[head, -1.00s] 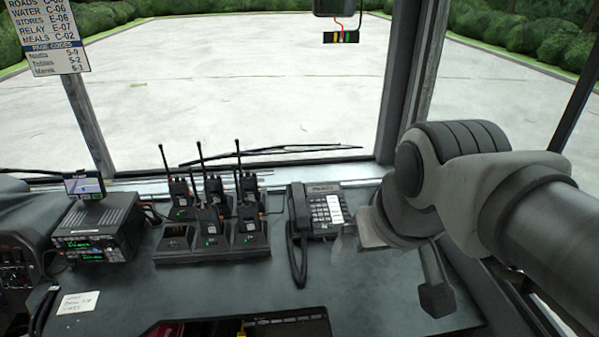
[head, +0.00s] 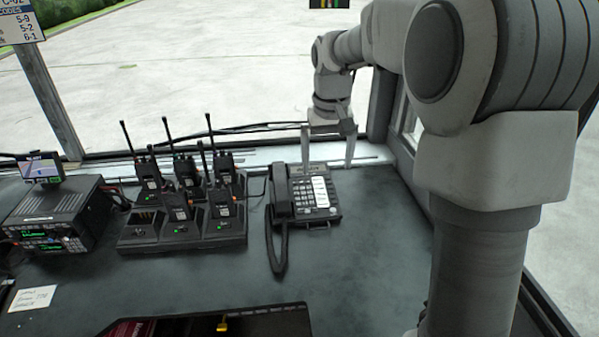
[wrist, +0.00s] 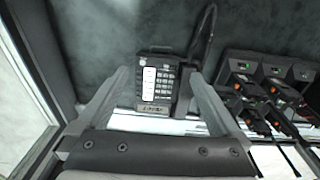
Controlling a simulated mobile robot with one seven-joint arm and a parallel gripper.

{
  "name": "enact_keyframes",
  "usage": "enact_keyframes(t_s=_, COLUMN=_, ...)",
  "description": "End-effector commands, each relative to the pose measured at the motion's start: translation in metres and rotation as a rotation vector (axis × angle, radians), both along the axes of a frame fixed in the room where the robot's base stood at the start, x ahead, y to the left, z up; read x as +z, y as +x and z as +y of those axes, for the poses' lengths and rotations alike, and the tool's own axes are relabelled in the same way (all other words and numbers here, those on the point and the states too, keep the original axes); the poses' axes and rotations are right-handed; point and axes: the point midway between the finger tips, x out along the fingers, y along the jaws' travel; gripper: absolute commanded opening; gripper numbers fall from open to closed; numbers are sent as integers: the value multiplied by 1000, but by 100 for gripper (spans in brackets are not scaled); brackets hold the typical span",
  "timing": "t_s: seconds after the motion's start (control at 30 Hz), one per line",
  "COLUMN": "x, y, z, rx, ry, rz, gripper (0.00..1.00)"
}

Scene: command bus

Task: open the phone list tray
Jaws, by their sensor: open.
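The desk phone (head: 312,192) stands on the dark dashboard, its handset (head: 281,192) on its left side and a coiled cord hanging in front. It also shows upside down in the wrist view (wrist: 160,85). A thin dark lip (head: 318,226) shows at the phone's front edge; I cannot tell for sure whether it is the phone list tray, and no tray is seen pulled out. My gripper (head: 328,166) is open and empty, pointing down behind the phone on the window side. In the wrist view its fingers (wrist: 160,74) spread either side of the phone's image.
A charger (head: 185,237) with several radios stands left of the phone. A radio unit (head: 60,222) with a small screen on top is farther left. The windscreen and pillar (head: 382,105) are close to my arm. The dashboard in front and right of the phone is clear.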

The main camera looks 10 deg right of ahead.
Motion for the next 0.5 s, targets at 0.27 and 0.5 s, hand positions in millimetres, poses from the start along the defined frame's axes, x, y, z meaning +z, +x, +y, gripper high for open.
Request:
enact_keyframes(t_s=0.27, x=-53, y=37, z=-2, rx=-8, ry=16, rz=69, gripper=100)
enact_keyframes(t_s=0.5, x=-71, y=43, z=-2, rx=-9, ry=19, rz=80, gripper=100)
